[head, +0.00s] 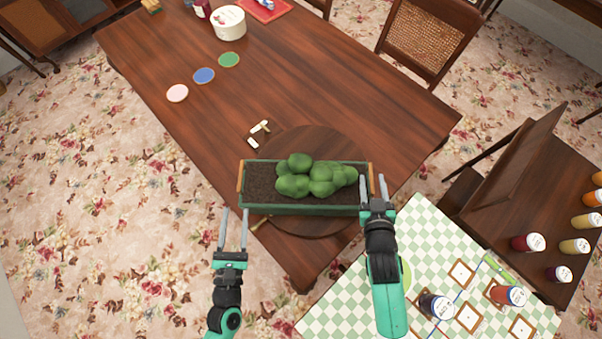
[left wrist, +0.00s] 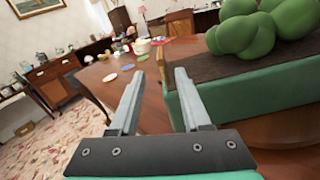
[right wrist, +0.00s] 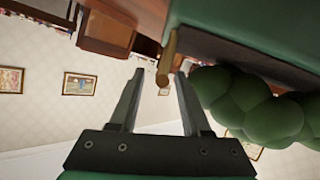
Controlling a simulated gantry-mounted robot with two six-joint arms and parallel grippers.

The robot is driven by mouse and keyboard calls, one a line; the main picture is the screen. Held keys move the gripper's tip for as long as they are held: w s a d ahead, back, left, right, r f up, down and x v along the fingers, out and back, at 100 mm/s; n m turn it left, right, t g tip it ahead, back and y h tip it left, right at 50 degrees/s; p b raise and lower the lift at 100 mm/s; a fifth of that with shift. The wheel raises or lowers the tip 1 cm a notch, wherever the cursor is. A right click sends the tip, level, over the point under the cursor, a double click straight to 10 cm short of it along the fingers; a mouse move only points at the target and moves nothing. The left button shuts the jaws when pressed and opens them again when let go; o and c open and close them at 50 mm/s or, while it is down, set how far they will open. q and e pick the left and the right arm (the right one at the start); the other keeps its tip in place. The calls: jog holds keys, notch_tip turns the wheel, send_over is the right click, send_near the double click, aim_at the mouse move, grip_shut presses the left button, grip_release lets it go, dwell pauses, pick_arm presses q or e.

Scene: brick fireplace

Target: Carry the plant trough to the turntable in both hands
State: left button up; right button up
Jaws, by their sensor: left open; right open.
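The plant trough (head: 300,209) is a long green box with dark soil, round green plants and a wooden handle at each end. It rests on the round dark wooden turntable (head: 310,228) on the table. My left gripper (head: 233,215) is open and empty, just off the trough's left end. In the left wrist view the trough (left wrist: 235,98) is right of the fingers. My right gripper (head: 372,185) is open at the right end. In the right wrist view the wooden handle (right wrist: 167,58) shows just beyond and between the fingertips; I cannot tell whether they touch it.
The wooden table (head: 290,80) has three coasters (head: 204,75), a white round box (head: 229,23) and small pale pieces (head: 259,128). A checked cloth (head: 400,250) with jars lies front right. A side table (head: 510,200) with jars stands at the right.

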jog(key=v, duration=1)
jog(key=shift+s, duration=0.15)
